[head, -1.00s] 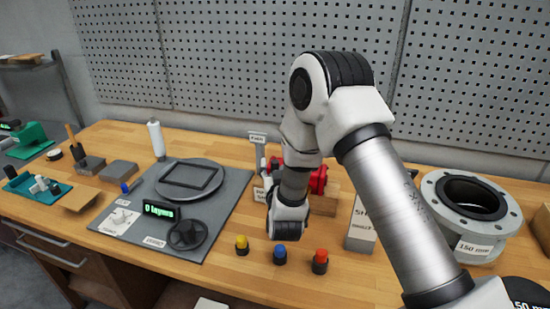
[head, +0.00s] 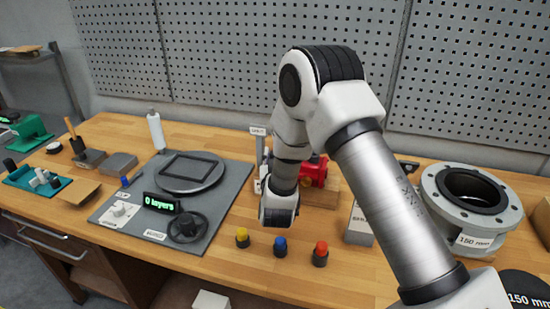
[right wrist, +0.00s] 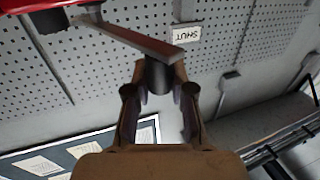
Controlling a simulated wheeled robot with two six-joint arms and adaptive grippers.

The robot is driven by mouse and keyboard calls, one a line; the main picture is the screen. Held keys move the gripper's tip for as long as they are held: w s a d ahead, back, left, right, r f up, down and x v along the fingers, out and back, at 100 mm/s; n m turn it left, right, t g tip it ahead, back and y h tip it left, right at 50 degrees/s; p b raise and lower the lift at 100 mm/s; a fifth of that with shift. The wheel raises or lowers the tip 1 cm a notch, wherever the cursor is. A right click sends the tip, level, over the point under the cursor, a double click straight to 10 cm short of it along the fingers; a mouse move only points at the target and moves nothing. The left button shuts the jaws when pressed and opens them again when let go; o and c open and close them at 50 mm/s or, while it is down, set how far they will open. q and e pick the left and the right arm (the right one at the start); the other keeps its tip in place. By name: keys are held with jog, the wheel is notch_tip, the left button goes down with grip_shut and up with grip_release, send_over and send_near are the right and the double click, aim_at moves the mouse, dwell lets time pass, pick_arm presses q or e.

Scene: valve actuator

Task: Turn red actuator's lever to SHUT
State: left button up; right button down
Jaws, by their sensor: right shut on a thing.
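The red actuator (head: 313,172) stands on the bench behind my right forearm in the head view, partly hidden by it. Its red body (right wrist: 40,5) also shows at the top left of the right wrist view. The lever (right wrist: 140,40) is a flat bar running from the actuator across the upper middle, with a dark knob (right wrist: 158,75) hanging at its outer part. My right gripper (right wrist: 158,95) has its fingers closed on both sides of this knob. A SHUT sign (right wrist: 187,34) appears upside down close to the lever's end. My left gripper is out of view.
Yellow (head: 242,238), blue (head: 280,247) and red (head: 320,253) buttons stand in front of my right wrist. A grey flange (head: 428,200) sits to the right. A grey plate with a turntable (head: 190,172) lies to the left. A pegboard (head: 220,60) closes the back.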

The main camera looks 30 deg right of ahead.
jog(key=shift+w+d+f+m+g+h+b, duration=0.1)
jog(key=shift+w+d+m+g+h+b, duration=0.2)
jog(key=shift+w+m+g+h+b, duration=0.8)
jog(key=shift+w+d+r+m+g+h+b, duration=0.1)
jog(key=shift+w+d+m+g+h+b, duration=0.4)
jog(key=shift+w, duration=1.2)
jog(key=shift+w+d+f+m+g+h+b, duration=0.1)
jog(key=shift+w+m+g+h+b, duration=0.45)
jog(key=shift+w+m+g+h, duration=0.6)
jog(key=shift+w, duration=0.3)
jog(key=c, duration=1)
grip_release()
jog(key=shift+w, duration=0.1)
jog(key=v, duration=1.2)
jog(key=shift+f, duration=0.1)
jog(key=shift+w, duration=0.1)
